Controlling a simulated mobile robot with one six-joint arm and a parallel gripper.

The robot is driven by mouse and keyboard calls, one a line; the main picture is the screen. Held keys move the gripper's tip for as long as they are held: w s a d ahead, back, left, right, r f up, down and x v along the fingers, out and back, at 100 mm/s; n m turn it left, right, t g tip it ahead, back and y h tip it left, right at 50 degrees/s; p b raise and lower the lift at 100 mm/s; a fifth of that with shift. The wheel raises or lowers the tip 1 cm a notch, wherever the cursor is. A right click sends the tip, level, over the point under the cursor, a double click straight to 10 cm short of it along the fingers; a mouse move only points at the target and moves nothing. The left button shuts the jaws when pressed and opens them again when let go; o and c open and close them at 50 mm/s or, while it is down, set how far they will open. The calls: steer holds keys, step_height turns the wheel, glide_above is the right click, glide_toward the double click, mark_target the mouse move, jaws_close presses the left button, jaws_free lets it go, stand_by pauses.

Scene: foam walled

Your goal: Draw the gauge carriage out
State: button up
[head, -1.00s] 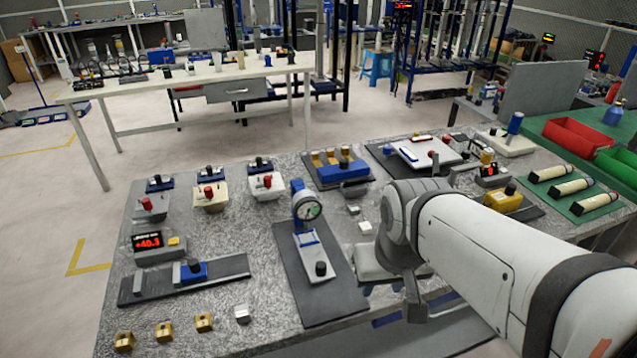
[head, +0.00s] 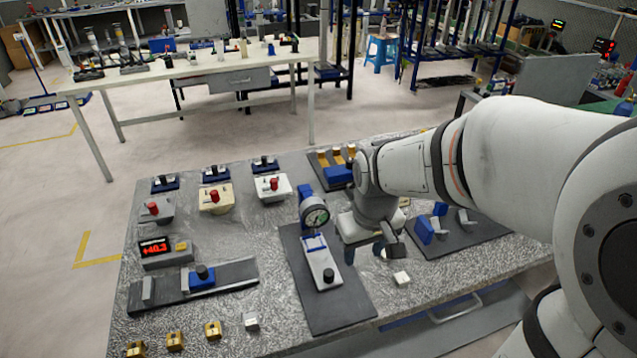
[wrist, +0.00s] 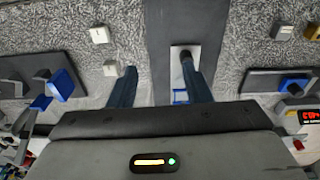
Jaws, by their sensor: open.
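A light grey carriage (head: 320,258) with a black knob (head: 328,276) lies on a long dark plate (head: 342,306) near the middle of the bench. A round dial gauge (head: 315,216) on a blue mount stands at its far end. My gripper (head: 388,246) is open and empty above the bench, right of the carriage. In the wrist view my gripper's (wrist: 158,82) blue fingers are spread, the right one overlapping the carriage (wrist: 174,52) and knob. I see no contact with the knob.
Left of the plate are a blue slider (head: 203,279) on a dark rail and a red display (head: 155,248) reading about +40.3. Small brass blocks (head: 175,341) line the front left. A white block (head: 402,278) lies right of the plate.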

mark_target(329, 273)
steer(key=w+a+f, duration=0.1)
steer(key=a, duration=0.1)
steer(key=w+a+f+n+p, duration=0.1)
steer(key=a, duration=0.1)
steer(key=w+a+f+n+g+p, duration=0.1)
steer(key=a, duration=0.1)
steer(key=shift+w+f, duration=0.2)
steer(key=shift+w, duration=0.15)
steer(key=shift+w+a+f+n, duration=0.1)
steer(key=shift+a+f+n, duration=0.05)
steer(key=shift+f+n, duration=0.15)
step_height(329, 273, down, 8)
steer(key=shift+r+p, duration=0.2)
steer(key=shift+p, duration=0.1)
steer(key=shift+c, duration=0.2)
jaws_close()
